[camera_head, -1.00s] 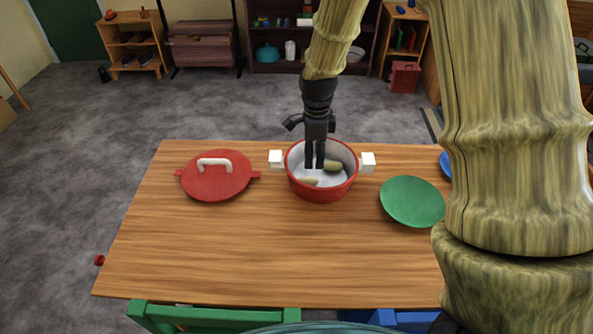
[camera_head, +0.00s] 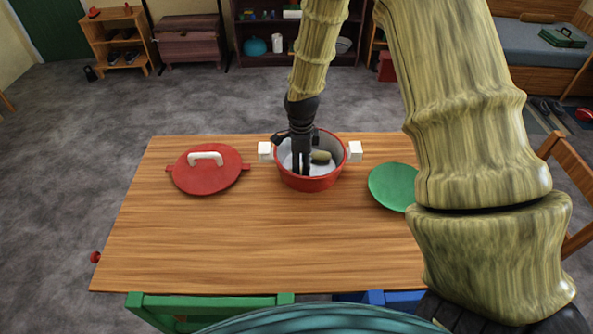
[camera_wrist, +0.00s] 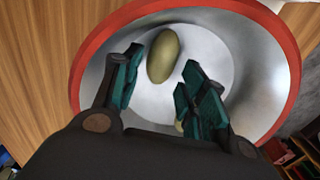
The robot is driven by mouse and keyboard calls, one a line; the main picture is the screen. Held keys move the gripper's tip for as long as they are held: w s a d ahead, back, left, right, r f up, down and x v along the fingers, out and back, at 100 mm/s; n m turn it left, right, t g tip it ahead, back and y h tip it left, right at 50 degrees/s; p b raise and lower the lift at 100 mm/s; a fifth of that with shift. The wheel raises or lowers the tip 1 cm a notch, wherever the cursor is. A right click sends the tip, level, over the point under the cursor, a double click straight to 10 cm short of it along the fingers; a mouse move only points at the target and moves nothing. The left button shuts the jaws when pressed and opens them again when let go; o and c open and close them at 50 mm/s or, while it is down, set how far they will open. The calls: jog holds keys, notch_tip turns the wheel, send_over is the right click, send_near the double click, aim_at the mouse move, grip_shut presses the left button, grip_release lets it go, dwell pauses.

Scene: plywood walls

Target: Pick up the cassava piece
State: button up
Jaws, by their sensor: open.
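The red pot (camera_head: 310,183) stands on the table, and its pale metal inside shows in the wrist view (camera_wrist: 215,45). An olive-brown oval piece (camera_head: 320,156) lies on the pot floor; it also shows in the wrist view (camera_wrist: 163,56), just beyond my fingertips. A sliver of a smaller pale yellow piece (camera_wrist: 179,127) shows beside my right finger, mostly hidden by it. I cannot tell for certain which of the two is the cassava piece. My gripper (camera_head: 301,172) points down inside the pot, open and empty; its teal finger pads (camera_wrist: 160,78) are apart.
A red lid (camera_head: 207,177) lies left of the pot on the wooden table (camera_head: 240,235). A green plate (camera_head: 391,187) lies to the right, partly behind my arm. White handles (camera_head: 265,151) stick out from the pot. The table's front is clear.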

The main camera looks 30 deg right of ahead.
jog(key=shift+w+f, duration=0.1)
jog(key=shift+f, duration=1.15)
jog(key=shift+c, duration=0.2)
jog(key=c, duration=0.7)
jog(key=shift+c, duration=0.2)
